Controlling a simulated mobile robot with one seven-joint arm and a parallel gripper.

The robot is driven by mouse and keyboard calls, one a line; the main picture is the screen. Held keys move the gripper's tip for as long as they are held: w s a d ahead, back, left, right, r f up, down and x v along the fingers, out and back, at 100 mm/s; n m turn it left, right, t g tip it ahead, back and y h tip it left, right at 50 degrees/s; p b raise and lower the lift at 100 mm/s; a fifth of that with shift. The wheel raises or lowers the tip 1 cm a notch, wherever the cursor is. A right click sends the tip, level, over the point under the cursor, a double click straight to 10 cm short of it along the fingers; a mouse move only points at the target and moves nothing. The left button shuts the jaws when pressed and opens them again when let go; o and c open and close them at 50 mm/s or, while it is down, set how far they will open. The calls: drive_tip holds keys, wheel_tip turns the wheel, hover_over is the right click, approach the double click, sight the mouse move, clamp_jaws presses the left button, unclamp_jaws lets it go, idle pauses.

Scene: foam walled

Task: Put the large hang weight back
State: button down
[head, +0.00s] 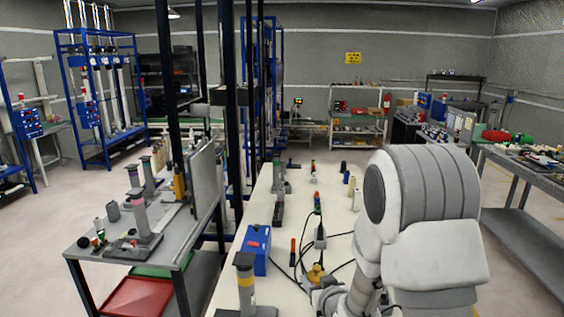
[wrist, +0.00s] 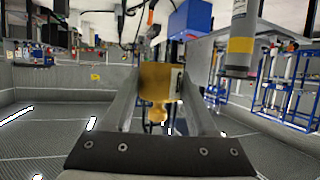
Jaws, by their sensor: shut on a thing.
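The large hang weight, a brass cylinder with a narrow knob, is in my gripper in the wrist view (wrist: 160,82). It also shows in the head view (head: 316,272), low over the near part of the white bench. My gripper (wrist: 158,72) has one finger on each side of the weight and is shut on it. In the head view my gripper (head: 318,284) is partly hidden by my own arm. The wrist picture is upside down, so the knob pointing down there is at the weight's upper end. I cannot tell whether the weight touches the bench.
A grey post with a yellow band (head: 246,280) and a blue box (head: 256,248) stand left of my gripper. Black cables and a grey power strip (head: 320,237) lie behind it. Several small cylinders (head: 356,199) stand farther along the white bench (head: 300,222).

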drive_tip(key=s+d+f+m+h, duration=0.2)
drive_tip(key=s+d, duration=0.1)
drive_tip(key=d, duration=0.2)
drive_tip(key=shift+s+d+f+h, duration=0.2)
drive_tip(key=shift+f+h, duration=0.1)
drive_tip(key=shift+f, duration=0.1)
drive_tip(key=shift+w+f, duration=0.1)
